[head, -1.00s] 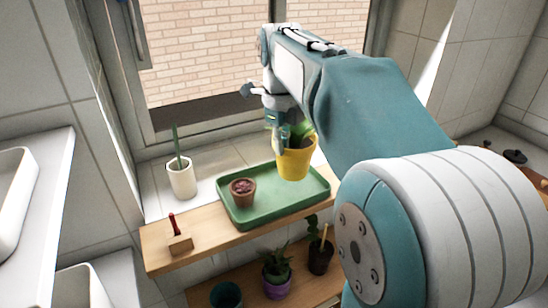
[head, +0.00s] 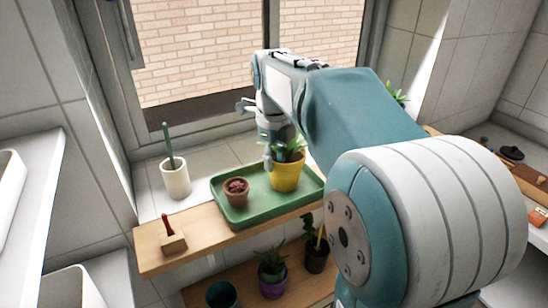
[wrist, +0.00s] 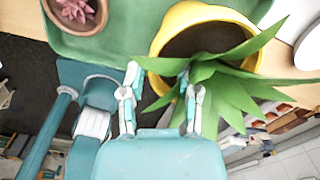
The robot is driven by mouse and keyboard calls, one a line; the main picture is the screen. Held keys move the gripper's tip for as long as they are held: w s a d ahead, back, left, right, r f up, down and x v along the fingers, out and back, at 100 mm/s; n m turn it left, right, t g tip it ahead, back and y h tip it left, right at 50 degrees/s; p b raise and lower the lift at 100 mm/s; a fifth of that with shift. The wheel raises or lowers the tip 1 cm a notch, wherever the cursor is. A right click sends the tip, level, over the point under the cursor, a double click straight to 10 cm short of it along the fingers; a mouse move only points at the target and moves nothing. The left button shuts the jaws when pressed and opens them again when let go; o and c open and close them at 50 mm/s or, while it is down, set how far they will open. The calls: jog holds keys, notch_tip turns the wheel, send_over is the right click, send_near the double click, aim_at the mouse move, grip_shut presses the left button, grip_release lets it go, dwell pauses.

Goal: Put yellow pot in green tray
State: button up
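The yellow pot (head: 286,177), with a spiky green plant, stands upright in the right part of the green tray (head: 236,219). In the wrist view, the pot's yellow rim (wrist: 166,32) lies beside the tray's green floor (wrist: 125,52). My gripper (head: 268,155) is at the pot's left side in the head view. In the wrist view, my gripper (wrist: 160,80) has its fingers spread apart, with the pot's rim between them and a gap showing. Leaves partly cover the right finger.
A brown pot with a reddish succulent (head: 236,192) stands in the tray's left part. A white pot with a cactus (head: 175,178) is left of the tray. A red-handled tool (head: 173,240) lies on the wooden shelf (head: 150,258). Several potted plants sit below.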

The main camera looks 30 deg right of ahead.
jog(key=shift+a+r, duration=0.2)
jog(key=shift+r, duration=0.3)
notch_tip(320, 180, up, 11)
jog(key=s+a+f+n+t, duration=0.2)
jog(key=s+a+f+n, duration=0.2)
jog(key=s+f+n, duration=0.4)
jog(key=s+a+f+n+t, duration=0.3)
jog(key=s+f+n, duration=0.6)
jog(key=n, duration=1.4)
jog(key=shift+s+a, duration=0.65)
jog(key=shift+a, duration=0.35)
